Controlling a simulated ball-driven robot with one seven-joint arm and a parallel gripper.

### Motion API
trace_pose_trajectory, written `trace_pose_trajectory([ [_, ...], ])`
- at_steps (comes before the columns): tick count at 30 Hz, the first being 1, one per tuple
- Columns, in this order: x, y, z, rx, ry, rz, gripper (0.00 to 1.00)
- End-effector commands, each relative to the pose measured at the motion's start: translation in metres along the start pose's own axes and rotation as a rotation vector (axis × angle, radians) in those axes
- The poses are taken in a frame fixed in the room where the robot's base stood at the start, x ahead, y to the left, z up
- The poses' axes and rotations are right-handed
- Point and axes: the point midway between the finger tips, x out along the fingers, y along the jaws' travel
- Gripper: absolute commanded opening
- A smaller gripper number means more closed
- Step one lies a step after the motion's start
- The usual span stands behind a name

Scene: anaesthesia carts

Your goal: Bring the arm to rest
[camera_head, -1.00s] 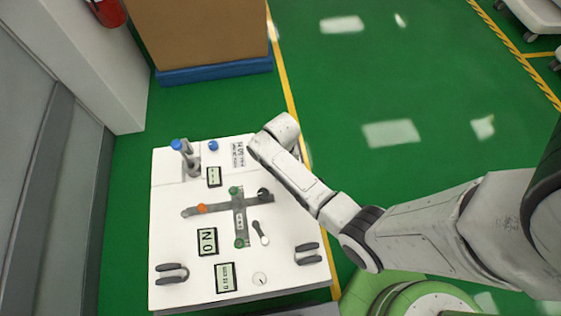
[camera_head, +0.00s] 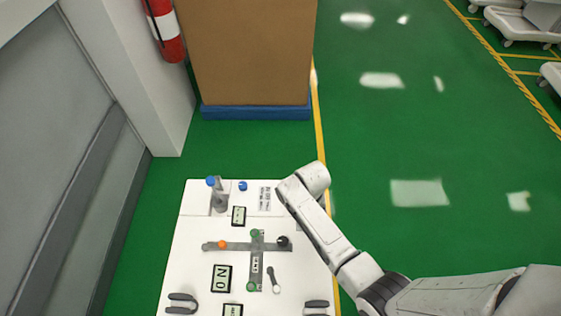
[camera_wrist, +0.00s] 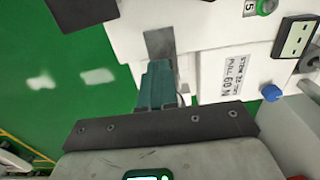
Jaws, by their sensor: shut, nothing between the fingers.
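My gripper (camera_wrist: 158,78) shows in the wrist view as teal fingers pressed together, shut and empty. It hangs beside the edge of a white cart panel, which also shows in the head view (camera_head: 195,265). From this view I cannot tell the gap between fingers and panel. In the head view my arm (camera_head: 325,235) reaches from the lower right to the panel's right edge, bent at a rounded joint. The fingers are hidden there behind the arm.
The panel carries a blue knob (camera_head: 242,186), an orange knob (camera_head: 222,244), a black knob (camera_head: 283,241) and small displays. A cardboard box (camera_head: 250,50) on a blue base and a fire extinguisher (camera_head: 165,30) stand behind.

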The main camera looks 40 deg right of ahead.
Motion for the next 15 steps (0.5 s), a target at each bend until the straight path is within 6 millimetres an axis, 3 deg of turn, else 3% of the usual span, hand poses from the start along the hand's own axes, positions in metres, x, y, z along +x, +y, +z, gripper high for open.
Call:
trace_pose_trajectory([
  [9, 0.000, 0.001, 0.002, -0.007, 0.001, 0.000, 0.00],
  [15, -0.016, 0.006, 0.029, -0.134, 0.019, -0.002, 0.00],
])
